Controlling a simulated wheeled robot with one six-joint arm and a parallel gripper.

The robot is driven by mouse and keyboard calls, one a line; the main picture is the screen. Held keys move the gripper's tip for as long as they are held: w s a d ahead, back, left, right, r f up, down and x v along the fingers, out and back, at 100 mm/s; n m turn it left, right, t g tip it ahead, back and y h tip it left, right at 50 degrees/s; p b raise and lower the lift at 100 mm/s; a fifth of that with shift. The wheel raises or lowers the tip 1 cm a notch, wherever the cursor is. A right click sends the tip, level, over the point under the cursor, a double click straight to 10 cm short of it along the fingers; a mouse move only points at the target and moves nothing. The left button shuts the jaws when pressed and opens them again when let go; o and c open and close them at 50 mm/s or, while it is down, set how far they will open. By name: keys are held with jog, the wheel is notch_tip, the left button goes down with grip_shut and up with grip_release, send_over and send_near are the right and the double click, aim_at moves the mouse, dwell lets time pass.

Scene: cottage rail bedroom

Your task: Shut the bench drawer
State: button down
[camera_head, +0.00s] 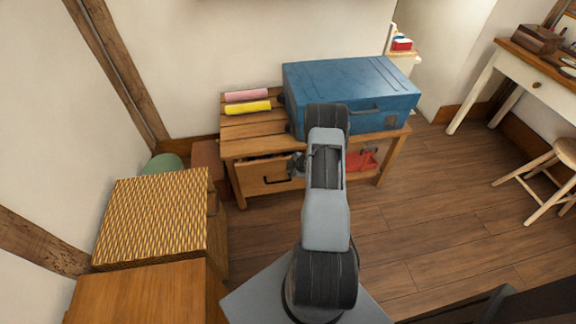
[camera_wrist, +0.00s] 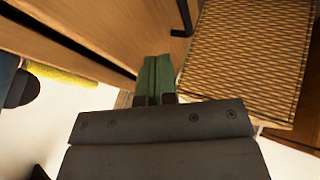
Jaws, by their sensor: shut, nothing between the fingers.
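The wooden bench (camera_head: 240,131) stands against the back wall. Its drawer (camera_head: 256,176) has a plain wood front and a dark bar handle (camera_head: 279,181), and a dark gap along its top edge suggests it is slightly open. In the wrist view, the drawer front (camera_wrist: 135,25) fills the upper left, with the dark handle (camera_wrist: 184,20) at the top. My gripper (camera_wrist: 155,76) is shut and empty, its green fingers together close to the drawer front, left of and below the handle in the picture. I cannot tell whether they touch it. In the head view my arm hides the fingertips.
A blue case (camera_head: 345,85) and pink and yellow rolls (camera_head: 247,107) lie on the bench top. A red item (camera_head: 362,160) is beneath it. A woven-topped cabinet (camera_head: 150,215) stands close at left. Floor to the right is clear, up to a stool (camera_head: 545,170).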

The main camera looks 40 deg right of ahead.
aim_at(284, 165)
jog(key=shift+w+d+f, duration=0.15)
jog(key=shift+w+d, duration=0.1)
jog(key=shift+w, duration=0.5)
jog(key=shift+w+d+f, duration=0.15)
jog(key=shift+w+d, duration=0.15)
jog(key=shift+w, duration=0.4)
jog(key=shift+w+d+f, duration=0.15)
jog(key=shift+w+d, duration=0.1)
jog(key=shift+w, duration=0.5)
